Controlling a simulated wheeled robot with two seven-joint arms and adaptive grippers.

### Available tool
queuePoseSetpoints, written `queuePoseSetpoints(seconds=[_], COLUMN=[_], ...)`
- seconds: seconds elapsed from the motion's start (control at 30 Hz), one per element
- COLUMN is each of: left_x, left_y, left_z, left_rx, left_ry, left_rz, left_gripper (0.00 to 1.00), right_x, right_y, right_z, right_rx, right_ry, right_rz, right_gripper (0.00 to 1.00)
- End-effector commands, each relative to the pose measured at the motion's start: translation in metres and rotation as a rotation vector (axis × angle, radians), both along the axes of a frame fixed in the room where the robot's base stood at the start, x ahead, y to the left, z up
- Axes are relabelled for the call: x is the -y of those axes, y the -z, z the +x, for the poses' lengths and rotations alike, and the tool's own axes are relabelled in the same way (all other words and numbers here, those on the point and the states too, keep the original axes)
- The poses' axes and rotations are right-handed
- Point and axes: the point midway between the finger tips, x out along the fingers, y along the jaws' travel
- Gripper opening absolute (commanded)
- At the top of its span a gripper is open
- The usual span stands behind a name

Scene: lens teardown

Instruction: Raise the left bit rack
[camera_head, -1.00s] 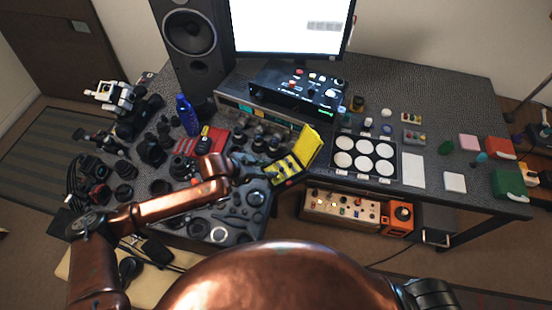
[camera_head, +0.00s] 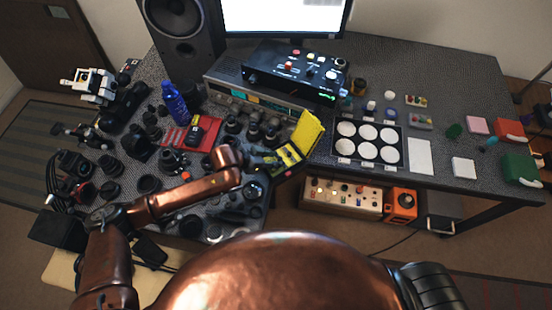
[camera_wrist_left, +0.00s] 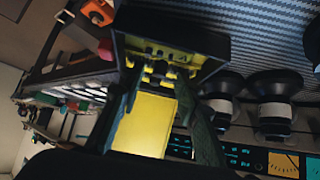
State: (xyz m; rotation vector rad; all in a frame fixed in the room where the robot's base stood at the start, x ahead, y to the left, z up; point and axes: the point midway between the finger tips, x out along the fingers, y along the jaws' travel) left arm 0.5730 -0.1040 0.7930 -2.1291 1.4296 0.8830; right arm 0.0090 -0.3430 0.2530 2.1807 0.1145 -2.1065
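A bit case with a bright yellow lid (camera_head: 310,132) stands open at the front edge of the desk. Its yellow-lined tray (camera_head: 290,155) holds small dark bits. In the left wrist view the dark-rimmed tray (camera_wrist_left: 205,42) is at the top, with a row of dark bits and holders on yellow. My left gripper (camera_wrist_left: 158,82) points at it, its two dark fingers apart on either side of the dark pieces. I cannot make out the left bit rack separately or any contact. In the head view my left gripper (camera_head: 262,160) reaches the tray's left side. My right gripper is out of view.
Lenses and camera parts crowd the desk to the left, with a red tray (camera_head: 190,134) and a blue bottle (camera_head: 175,103). An instrument (camera_head: 265,95) stands behind the case. A board of white discs (camera_head: 367,140) lies to the right.

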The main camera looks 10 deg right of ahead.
Motion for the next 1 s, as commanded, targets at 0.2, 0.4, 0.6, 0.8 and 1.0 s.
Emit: queuePoseSetpoints(seconds=[0.2, 0.4, 0.6, 0.8, 1.0], left_x=[0.0089, 0.0091, 0.0089, 0.0088, 0.0086], left_y=[0.0107, 0.0104, 0.0103, 0.0103, 0.0103], left_z=[0.0038, 0.004, 0.004, 0.0039, 0.004], left_rx=[0.001, 0.0, 0.0, 0.001, 0.0], left_ry=[0.0, -0.001, -0.001, -0.001, -0.001], left_rz=[0.001, 0.001, 0.001, 0.0, 0.001], left_gripper=[0.3, 0.3, 0.19, 0.06, 0.0], right_x=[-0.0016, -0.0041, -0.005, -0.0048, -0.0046], right_y=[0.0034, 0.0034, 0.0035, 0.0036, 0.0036], right_z=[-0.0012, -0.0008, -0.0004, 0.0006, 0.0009], right_rx=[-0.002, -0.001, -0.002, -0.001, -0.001], right_ry=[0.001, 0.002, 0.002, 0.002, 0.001], right_rz=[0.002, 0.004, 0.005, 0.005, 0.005], right_gripper=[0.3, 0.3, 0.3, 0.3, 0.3])
